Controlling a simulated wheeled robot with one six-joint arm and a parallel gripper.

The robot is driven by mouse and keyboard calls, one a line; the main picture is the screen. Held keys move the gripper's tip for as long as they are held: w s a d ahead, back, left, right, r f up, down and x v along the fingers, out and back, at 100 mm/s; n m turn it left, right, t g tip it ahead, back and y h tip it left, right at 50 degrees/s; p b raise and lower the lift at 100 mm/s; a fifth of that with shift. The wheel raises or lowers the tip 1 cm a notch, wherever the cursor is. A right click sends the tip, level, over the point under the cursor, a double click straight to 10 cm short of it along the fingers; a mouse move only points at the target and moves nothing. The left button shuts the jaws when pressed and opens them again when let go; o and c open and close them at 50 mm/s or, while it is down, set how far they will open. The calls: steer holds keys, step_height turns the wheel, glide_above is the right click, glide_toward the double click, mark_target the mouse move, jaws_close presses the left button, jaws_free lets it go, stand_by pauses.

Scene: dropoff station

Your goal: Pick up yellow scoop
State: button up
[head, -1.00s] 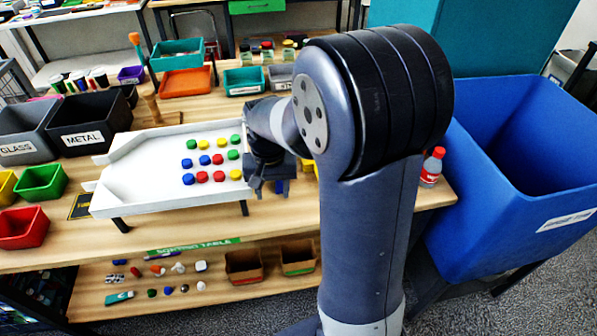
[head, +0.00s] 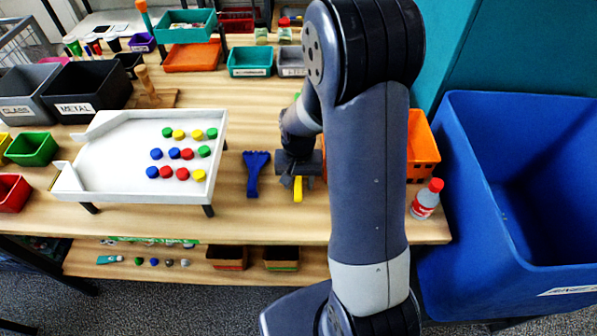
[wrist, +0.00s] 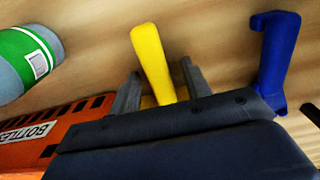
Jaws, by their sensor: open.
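The yellow scoop (head: 298,189) lies on the wooden sorting table, right of a blue tool. Its handle also shows in the wrist view (wrist: 152,58), and its other end is hidden behind my gripper. My gripper (head: 294,180) is above the scoop. In the wrist view my gripper (wrist: 158,85) is open, with one finger on each side of the yellow handle. I cannot tell whether the fingers touch it.
A blue tool (head: 256,172) lies just left of my gripper. A white tray (head: 110,150) with colored caps stands further left. An orange bin (head: 423,150), a red-capped bottle (head: 425,200) and a large blue bin (head: 490,200) are right. A green-labelled cylinder (wrist: 25,58) shows in the wrist view.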

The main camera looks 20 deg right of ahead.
steer(key=shift+f, duration=0.3)
steer(key=shift+c, duration=0.2)
jaws_close()
